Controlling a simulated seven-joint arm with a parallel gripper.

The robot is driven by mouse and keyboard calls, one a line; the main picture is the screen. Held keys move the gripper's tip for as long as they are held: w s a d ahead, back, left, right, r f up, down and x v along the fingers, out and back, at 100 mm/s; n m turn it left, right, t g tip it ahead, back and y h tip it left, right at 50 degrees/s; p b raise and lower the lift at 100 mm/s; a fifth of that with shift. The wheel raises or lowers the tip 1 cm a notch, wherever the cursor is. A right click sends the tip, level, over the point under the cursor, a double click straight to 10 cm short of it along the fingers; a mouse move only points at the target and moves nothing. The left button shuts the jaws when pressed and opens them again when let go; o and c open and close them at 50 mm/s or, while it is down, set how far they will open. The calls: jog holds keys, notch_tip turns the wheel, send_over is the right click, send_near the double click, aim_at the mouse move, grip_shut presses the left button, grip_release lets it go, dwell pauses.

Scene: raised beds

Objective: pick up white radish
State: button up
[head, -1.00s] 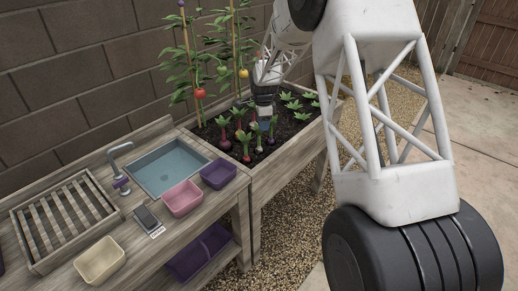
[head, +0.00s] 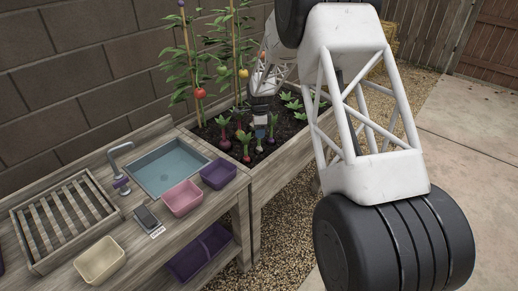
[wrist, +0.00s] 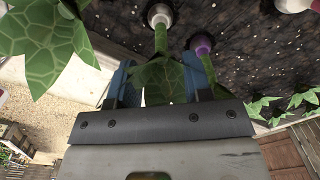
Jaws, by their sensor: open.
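The white radish (wrist: 159,15) shows in the wrist view as a pale round top in dark soil, with a green stem running toward my gripper (wrist: 160,82). The gripper is open, with blue fingers on both sides of the green stem and leaves. It has not closed on them. A purple-topped root (wrist: 203,46) stands just right, its stem close to the right finger. In the head view my gripper (head: 260,131) is low among the root plants of the raised bed; the white radish is hard to make out there.
A purple root (head: 226,145) and a red root (head: 246,157) stand left of the gripper. Tomato plants on stakes (head: 187,50) rise behind. A bench with a sink (head: 166,170), a pink tub (head: 183,198) and a purple tub (head: 218,174) adjoins the bed.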

aim_at(259, 148)
jog(key=shift+f, duration=0.4)
jog(key=shift+f, duration=0.1)
jog(key=shift+w+a+f, duration=0.1)
jog(key=shift+f, duration=2.4)
grip_shut()
